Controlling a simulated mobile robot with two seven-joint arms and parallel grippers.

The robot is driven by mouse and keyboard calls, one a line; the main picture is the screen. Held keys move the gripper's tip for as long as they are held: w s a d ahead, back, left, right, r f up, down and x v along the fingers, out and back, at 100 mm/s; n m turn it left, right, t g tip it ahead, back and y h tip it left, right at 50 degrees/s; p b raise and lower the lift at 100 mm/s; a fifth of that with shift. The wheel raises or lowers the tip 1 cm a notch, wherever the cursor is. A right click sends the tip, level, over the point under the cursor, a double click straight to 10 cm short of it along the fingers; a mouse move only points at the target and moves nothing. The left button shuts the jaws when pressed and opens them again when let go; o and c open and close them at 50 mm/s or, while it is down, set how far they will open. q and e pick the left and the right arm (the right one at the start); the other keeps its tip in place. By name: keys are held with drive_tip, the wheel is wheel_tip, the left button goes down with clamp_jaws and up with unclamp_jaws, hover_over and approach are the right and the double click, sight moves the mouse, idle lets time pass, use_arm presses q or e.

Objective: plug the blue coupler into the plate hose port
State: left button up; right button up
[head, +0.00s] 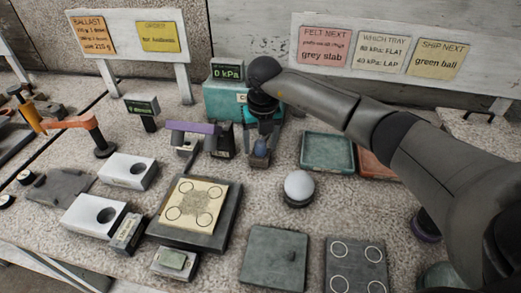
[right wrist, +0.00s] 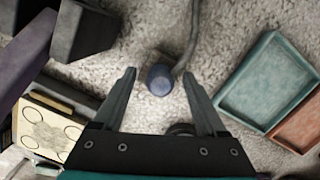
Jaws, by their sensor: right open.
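The blue coupler (right wrist: 160,79) shows in the right wrist view with a grey hose (right wrist: 188,45) running up beside it. In the head view the coupler (head: 262,147) is partly hidden by my right gripper (head: 261,158). My right gripper is open, pointing down, and its fingertips (right wrist: 160,74) are on either side of the coupler in the wrist view, apart from it. A dark plate with a beige circle-marked sheet (head: 195,204) lies left of centre. I cannot make out which opening is the plate hose port. My left gripper is not in view.
A teal box with a 0 kPa display (head: 227,71) stands behind the gripper. A teal tray (head: 327,152) and an orange tray lie to the right. White blocks with holes (head: 95,216) are at left.

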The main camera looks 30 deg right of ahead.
drive_tip(key=shift+f, duration=0.15)
clamp_jaws()
idle(0.5)
